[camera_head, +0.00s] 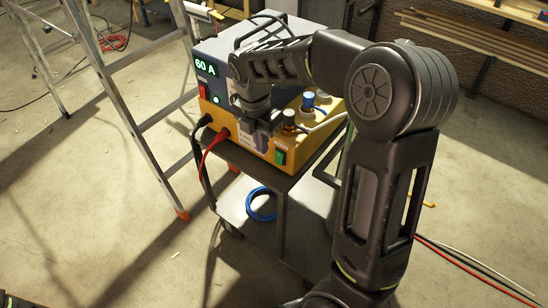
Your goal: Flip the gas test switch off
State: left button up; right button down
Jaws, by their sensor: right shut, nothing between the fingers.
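A welding power source (207,58) with a grey upper part and a yellow lower part stands on a dark cart. Its display reads 60 A. A green rocker switch (280,157) is low on the right of the yellow front. A red switch (202,91) is at the left of the front. I cannot read labels or tell which position either switch is in. My right gripper (262,128) points down at the yellow front, just up and left of the green switch. It is shut and empty, and hides part of the panel. My left gripper is not in view.
Black and red cables (211,146) plug into the front, left of my gripper. Bottle-like items (308,100) stand right of it. A metal ladder (110,80) is at the left, and a blue coil (261,204) lies on the lower shelf. Open floor lies in front.

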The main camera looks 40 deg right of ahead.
aim_at(279, 158)
dwell(0.3)
jog(key=d+f, duration=0.1)
jog(key=f, duration=0.2)
jog(key=d+f+p, duration=0.1)
jog(key=f, duration=0.3)
jog(key=w+d+f, duration=0.1)
jog(key=d+f, duration=0.1)
jog(key=f, duration=0.1)
jog(key=shift+f, duration=0.15)
jog(key=shift+w+d+f+p, duration=0.1)
jog(key=shift+w+d+p, duration=0.1)
jog(key=shift+d+p, duration=0.15)
jog(key=shift+d, duration=0.1)
